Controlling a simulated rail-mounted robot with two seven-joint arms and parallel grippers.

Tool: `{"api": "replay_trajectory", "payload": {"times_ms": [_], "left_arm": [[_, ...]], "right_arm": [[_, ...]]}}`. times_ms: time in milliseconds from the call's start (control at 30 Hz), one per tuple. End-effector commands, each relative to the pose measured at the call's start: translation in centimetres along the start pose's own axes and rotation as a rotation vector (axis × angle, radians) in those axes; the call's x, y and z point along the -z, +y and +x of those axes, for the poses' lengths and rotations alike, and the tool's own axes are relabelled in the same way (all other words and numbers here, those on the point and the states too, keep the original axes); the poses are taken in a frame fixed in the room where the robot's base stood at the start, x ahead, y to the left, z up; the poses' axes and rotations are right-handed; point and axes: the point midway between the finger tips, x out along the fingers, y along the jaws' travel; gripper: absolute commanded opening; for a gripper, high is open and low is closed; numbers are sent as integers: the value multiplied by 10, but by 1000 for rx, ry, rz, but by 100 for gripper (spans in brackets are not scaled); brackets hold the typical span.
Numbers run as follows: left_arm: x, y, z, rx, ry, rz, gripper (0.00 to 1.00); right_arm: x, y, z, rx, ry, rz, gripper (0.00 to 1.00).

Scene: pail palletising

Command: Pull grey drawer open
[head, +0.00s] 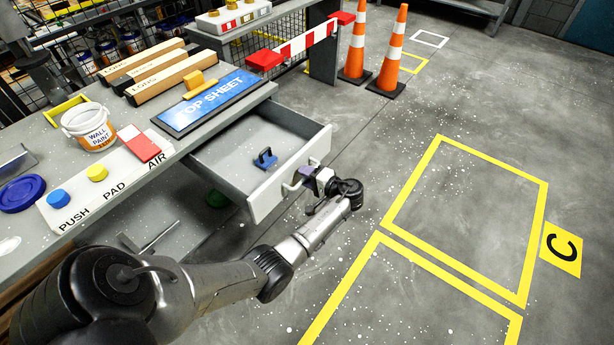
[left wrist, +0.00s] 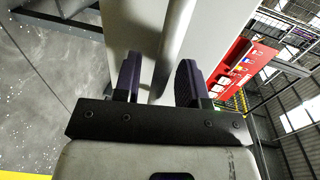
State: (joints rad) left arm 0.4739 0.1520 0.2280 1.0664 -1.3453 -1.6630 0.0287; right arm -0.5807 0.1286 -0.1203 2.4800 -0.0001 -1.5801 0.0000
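The grey drawer (head: 228,168) stands well out from under the bench in the head view, its inside showing. Its pale front panel (head: 270,193) carries a light bar handle (head: 287,187). My left gripper (head: 306,177) is at this handle, in front of the panel. In the left wrist view, the two dark fingers (left wrist: 160,82) stand on either side of the handle bar (left wrist: 170,45), with the drawer front beyond. My right gripper is not in view.
A blue object (head: 265,158) lies in the drawer. The bench holds a paint pail (head: 88,127), a TOP SHEET panel (head: 211,102) and wooden blocks. Two orange cones (head: 393,60) and a red-white barrier (head: 306,41) stand behind. Floor with yellow outlines (head: 435,262) is clear at right.

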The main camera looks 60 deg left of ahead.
Motion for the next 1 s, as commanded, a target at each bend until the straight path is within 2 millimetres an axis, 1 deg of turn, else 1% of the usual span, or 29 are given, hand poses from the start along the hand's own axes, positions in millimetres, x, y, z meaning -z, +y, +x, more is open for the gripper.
{"api": "replay_trajectory", "payload": {"times_ms": [233,367,467,800,1000], "left_arm": [[0,0,-1,-1,0,1,39],[0,-1,-11,-2,1,1,39],[0,-2,-26,-3,2,2,39],[0,-1,-93,-3,2,2,39],[0,-1,-121,-2,1,1,39]], "right_arm": [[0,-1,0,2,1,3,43],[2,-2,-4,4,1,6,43],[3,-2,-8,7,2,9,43],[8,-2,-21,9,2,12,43],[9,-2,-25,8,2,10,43]]}}
